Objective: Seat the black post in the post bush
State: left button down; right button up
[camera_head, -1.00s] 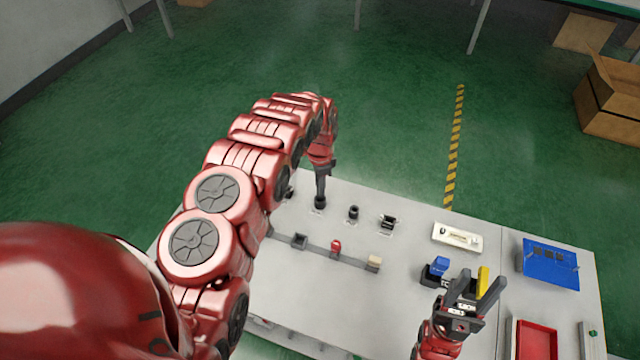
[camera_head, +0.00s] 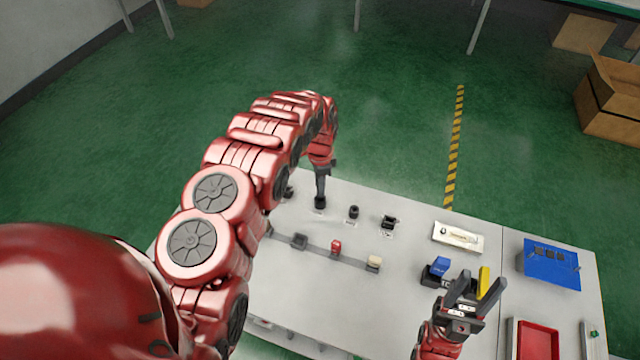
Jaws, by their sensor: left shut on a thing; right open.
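My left gripper (camera_head: 320,194) points down over the back of the table and is shut at a dark piece (camera_head: 320,204), which looks like the black post. The jaws and post are small and dark here, so I cannot tell whether the post is in a bush or just above one. A small black round fixture (camera_head: 353,212) and a black block-like fixture (camera_head: 388,222) stand to the right of it; I cannot tell which fixture is the post bush. My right gripper (camera_head: 477,292) is open and empty, low over the right part of the table.
A rail with a grey block (camera_head: 299,241), a red piece (camera_head: 336,246) and a beige piece (camera_head: 373,263) lies in front. A white plate (camera_head: 457,236), a blue-topped fixture (camera_head: 439,266), a yellow piece (camera_head: 484,279), a blue panel (camera_head: 549,265) and a red tray (camera_head: 537,324) are right.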

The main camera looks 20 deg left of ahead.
dwell(0.4)
pick_arm(q)
jog(key=shift+f+b, duration=1.35)
jog(key=shift+f, duration=0.75)
jog(key=c, duration=0.6)
grip_release()
jog(key=shift+c, duration=0.2)
jog(key=shift+r, duration=0.15)
notch_tip(320, 180, up, 6)
jog(key=shift+w+f+b, duration=0.1)
jog(key=shift+f+b, duration=0.1)
jog(key=shift+b, duration=1)
notch_tip(320, 180, up, 12)
jog(key=p, duration=1)
jog(key=shift+f, duration=0.2)
